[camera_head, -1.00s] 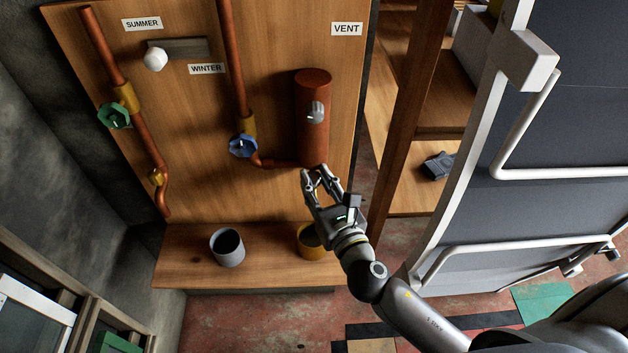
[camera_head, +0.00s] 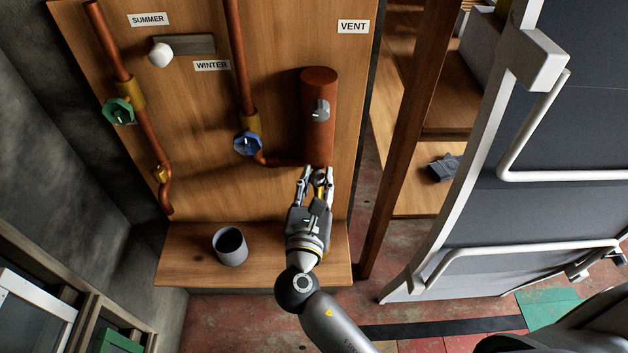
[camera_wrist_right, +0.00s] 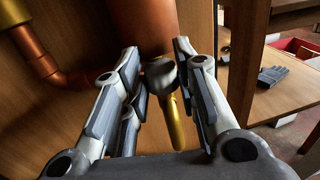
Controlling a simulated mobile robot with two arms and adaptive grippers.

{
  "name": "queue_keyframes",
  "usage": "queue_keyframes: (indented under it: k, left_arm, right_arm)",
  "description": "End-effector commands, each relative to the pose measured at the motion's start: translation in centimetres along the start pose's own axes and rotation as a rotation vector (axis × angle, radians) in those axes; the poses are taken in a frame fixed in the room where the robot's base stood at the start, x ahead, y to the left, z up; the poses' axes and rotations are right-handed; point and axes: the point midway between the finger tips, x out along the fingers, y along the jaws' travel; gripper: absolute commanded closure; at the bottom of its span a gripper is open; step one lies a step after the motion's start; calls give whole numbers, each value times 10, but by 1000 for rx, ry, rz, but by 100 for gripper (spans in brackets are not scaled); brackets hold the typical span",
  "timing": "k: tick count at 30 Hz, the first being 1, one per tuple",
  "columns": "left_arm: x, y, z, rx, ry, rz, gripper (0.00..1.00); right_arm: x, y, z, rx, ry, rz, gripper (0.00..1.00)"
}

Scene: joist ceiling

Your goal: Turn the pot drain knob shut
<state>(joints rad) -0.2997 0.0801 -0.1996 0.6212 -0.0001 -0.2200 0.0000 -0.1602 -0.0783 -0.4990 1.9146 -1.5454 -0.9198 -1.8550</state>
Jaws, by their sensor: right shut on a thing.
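The copper pot (camera_head: 318,90) is an upright cylinder on the wooden panel, with a grey knob (camera_head: 321,110) on its front. Below the pot, the round dark-grey drain knob (camera_wrist_right: 160,76) shows in the right wrist view, with a brass spout (camera_wrist_right: 174,122) beneath it. My right gripper (camera_head: 317,174) is under the pot, its fingers on either side of the drain knob and shut on it. In the head view the fingers partly hide the knob. My left gripper is not in view.
A grey cup (camera_head: 230,247) stands on the wooden shelf (camera_head: 185,258). Pipes with a green valve (camera_head: 118,111) and a blue valve (camera_head: 247,143) are left of the pot. A wooden post (camera_head: 405,140) and a white-framed dark panel (camera_head: 560,220) stand to the right.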

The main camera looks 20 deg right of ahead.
Motion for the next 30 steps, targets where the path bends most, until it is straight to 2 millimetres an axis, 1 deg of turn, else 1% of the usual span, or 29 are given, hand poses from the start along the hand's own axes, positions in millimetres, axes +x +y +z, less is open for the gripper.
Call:
queue_keyframes:
  k: [1,13,14,18,19,26,30]
  left_arm:
    - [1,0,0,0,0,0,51]
    - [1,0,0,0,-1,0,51]
    - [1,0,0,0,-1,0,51]
    - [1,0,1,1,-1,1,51]
    - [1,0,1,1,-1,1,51]
    - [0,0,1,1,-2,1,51]
    - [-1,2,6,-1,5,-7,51]
  right_arm:
    - [-1,2,-3,1,7,-1,96]
    - [-1,2,-4,1,9,-8,96]
    - [-1,2,-4,1,9,-8,71]
    - [-1,2,-4,0,7,-9,53]
    - [-1,2,-3,0,7,-9,51]
    - [-1,1,-2,0,4,-11,51]
    - [-5,1,-2,-1,4,-11,51]
